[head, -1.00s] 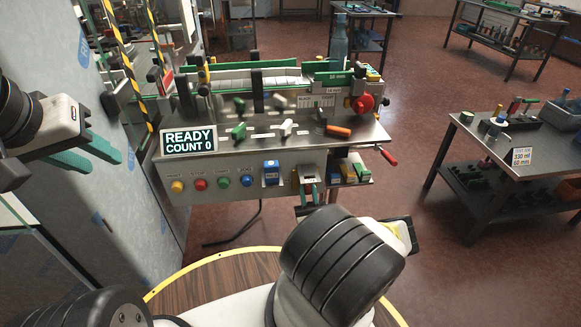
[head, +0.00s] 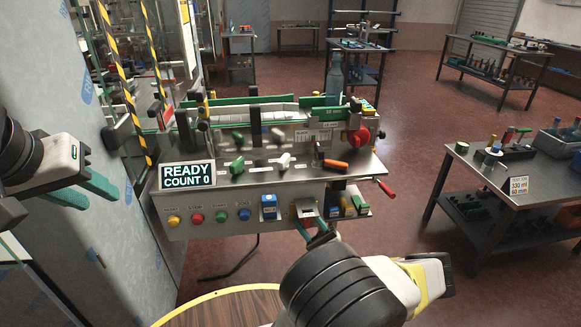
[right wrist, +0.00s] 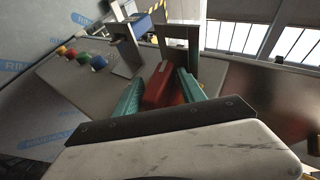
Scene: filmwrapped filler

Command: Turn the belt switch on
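The machine's front panel (head: 232,196) carries a red block-like switch part (head: 306,211) in a metal bracket. My right gripper (head: 314,230) is just below and in front of it. In the right wrist view the red part (right wrist: 158,86) lies between the two teal fingers, which look apart; contact is unclear. A blue switch box (head: 269,207) with a white label sits to its left. I cannot read which one is the belt switch, nor its on/off position. My left gripper (head: 97,194) is open and empty at the far left.
Yellow, red, green and blue push buttons (head: 221,216) line the panel's left part. A display (head: 187,175) reads READY COUNT 0. A red-ended lever (head: 386,187) sticks out at the right. A side table (head: 470,165) stands to the right, with open floor between.

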